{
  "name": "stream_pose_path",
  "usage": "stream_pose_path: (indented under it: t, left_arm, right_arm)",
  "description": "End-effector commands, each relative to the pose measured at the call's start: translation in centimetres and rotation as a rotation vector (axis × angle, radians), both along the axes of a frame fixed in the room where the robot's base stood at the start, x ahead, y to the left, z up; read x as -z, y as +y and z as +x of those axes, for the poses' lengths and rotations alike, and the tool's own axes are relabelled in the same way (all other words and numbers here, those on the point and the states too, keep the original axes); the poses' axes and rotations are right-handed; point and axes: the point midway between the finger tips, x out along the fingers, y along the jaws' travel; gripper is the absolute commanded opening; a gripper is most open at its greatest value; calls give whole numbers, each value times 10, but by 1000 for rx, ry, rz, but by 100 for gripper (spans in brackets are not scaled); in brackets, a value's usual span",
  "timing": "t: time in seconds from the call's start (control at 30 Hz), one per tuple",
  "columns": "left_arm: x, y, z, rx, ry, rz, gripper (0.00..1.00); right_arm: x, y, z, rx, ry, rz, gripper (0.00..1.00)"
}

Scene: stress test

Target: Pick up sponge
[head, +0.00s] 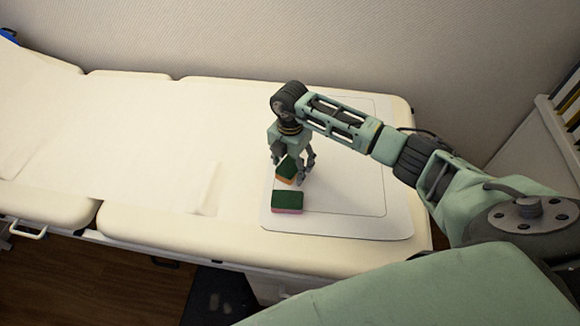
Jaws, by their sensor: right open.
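Two sponges with dark green tops are in the head view. One sponge with an orange side (287,169) sits turned at an angle right at my right gripper (294,166). The other sponge, with a pink side (287,202), lies flat just nearer to me on the white board (345,222). My right gripper points down over the board, open, with its fingers around or just behind the orange-sided sponge. I cannot tell whether they touch it. My left gripper is out of view.
The board lies on a cream padded examination couch (240,240). A paper sheet (120,150) covers the couch's left part. A plain wall (300,45) runs behind. A white rack or cabinet (535,150) stands at right. The board right of the sponges is clear.

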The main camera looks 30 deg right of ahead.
Motion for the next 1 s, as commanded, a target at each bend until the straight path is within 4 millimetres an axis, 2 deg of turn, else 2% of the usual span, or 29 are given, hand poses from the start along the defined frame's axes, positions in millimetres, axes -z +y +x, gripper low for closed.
stream_pose_path:
  t: [0.23,0.6,1.0]
  left_arm:
    - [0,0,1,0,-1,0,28]
    - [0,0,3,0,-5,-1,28]
    - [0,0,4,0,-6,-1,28]
  right_arm:
    - [3,0,0,-1,0,0,66]
    - [3,0,0,-1,0,1,35]
    - [-1,0,1,-1,-2,1,32]
